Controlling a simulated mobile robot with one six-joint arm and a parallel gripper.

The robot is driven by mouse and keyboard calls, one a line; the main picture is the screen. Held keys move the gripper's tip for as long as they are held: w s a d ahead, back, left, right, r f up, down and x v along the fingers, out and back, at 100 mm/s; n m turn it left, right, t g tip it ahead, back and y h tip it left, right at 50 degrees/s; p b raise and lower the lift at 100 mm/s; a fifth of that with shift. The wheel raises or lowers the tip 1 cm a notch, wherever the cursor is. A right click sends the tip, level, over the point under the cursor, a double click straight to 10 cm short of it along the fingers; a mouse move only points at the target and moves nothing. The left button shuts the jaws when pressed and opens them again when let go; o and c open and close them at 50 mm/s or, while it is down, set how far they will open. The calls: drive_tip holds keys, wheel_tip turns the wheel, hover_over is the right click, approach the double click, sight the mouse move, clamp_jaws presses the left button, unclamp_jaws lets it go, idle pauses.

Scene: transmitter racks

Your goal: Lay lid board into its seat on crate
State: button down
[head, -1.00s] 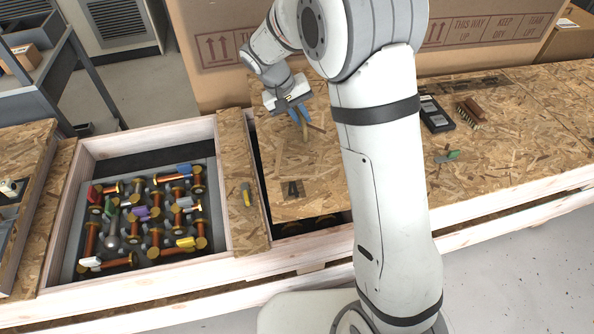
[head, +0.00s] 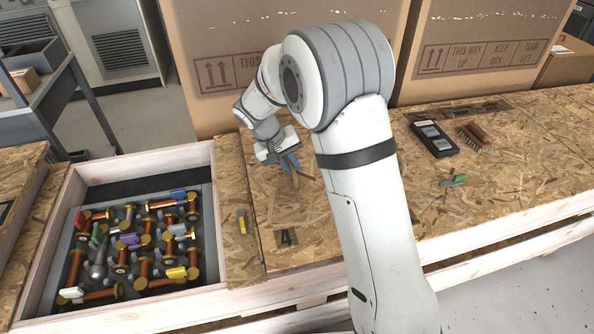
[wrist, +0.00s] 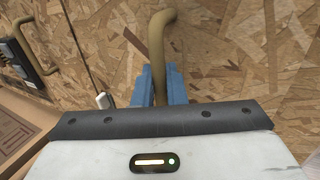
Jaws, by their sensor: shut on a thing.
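The lid board (head: 275,205) is a flat chipboard panel with a tan bar handle (head: 295,180) on top. My gripper (head: 291,170) is shut on this handle; in the wrist view its blue fingers stand on both sides of the handle (wrist: 158,50). The board lies over the right opening of the wooden crate (head: 225,278) and looks about level with the chipboard strip (head: 236,185) on its left. No dark gap shows along its visible left and front edges. My arm hides its right side, so I cannot tell the fit there.
The crate's left compartment holds several copper-coloured spools with coloured tabs (head: 135,245). A black case (head: 433,138), a brush (head: 474,138) and a green-tipped item (head: 453,180) lie to the right. Large cartons (head: 225,45) stand behind.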

drive_tip(key=shift+f, duration=0.85)
drive_tip(key=shift+f+b, duration=0.35)
drive_tip(key=shift+f, duration=0.05)
drive_tip(key=shift+f, duration=0.25)
drive_tip(key=c, duration=1.5)
unclamp_jaws()
